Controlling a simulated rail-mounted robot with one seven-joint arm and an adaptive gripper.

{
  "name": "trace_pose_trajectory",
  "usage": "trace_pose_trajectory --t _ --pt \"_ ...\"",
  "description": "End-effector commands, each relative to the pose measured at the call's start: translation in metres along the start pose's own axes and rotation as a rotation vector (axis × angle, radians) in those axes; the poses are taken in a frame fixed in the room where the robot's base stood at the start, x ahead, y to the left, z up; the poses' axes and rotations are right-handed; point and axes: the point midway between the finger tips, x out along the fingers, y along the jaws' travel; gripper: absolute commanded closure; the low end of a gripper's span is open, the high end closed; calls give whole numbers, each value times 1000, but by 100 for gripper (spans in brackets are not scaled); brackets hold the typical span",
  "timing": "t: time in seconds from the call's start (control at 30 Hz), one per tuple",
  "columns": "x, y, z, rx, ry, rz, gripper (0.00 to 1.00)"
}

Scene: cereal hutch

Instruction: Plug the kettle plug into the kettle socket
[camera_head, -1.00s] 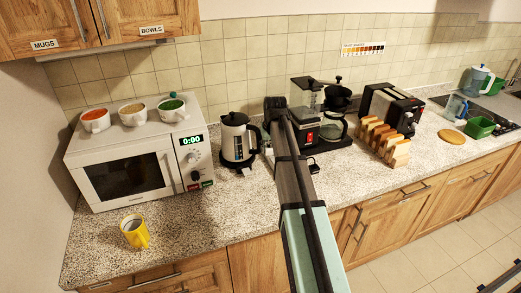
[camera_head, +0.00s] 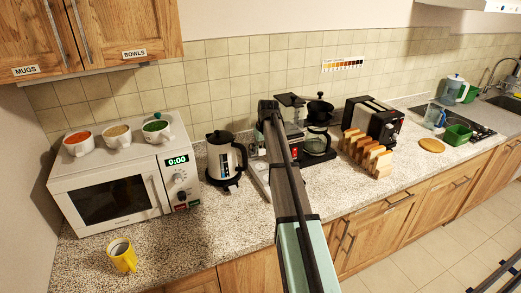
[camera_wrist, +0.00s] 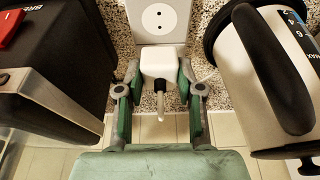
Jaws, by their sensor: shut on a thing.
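In the wrist view, my gripper (camera_wrist: 158,78) is shut on a white plug (camera_wrist: 158,62), with a fingertip on either side. A short grey cord end (camera_wrist: 160,104) points down from the plug. Beyond it is a white socket plate (camera_wrist: 175,28) with a round outlet and two holes visible. The plug overlaps the plate's near edge; I cannot tell whether they touch. The steel and black kettle (camera_head: 226,160) stands left of my arm in the head view and at the right of the wrist view (camera_wrist: 265,80). My arm hides the gripper and plug in the head view.
A coffee maker (camera_head: 318,142) stands right of my arm, with a toaster (camera_head: 376,118) and bread rack (camera_head: 366,153) beyond. The microwave (camera_head: 118,186) with bowls on top is at the left, a yellow mug (camera_head: 122,255) before it. Counter is clear in front of the kettle.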

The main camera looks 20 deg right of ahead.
Motion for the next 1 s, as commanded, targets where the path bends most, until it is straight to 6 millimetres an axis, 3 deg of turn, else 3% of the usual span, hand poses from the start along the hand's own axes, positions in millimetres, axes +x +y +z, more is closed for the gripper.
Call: trace_pose_trajectory --t 0.37,1.0 --pt "6 0 2 0 0 0 94" --pt "52 0 16 0 0 0 94"
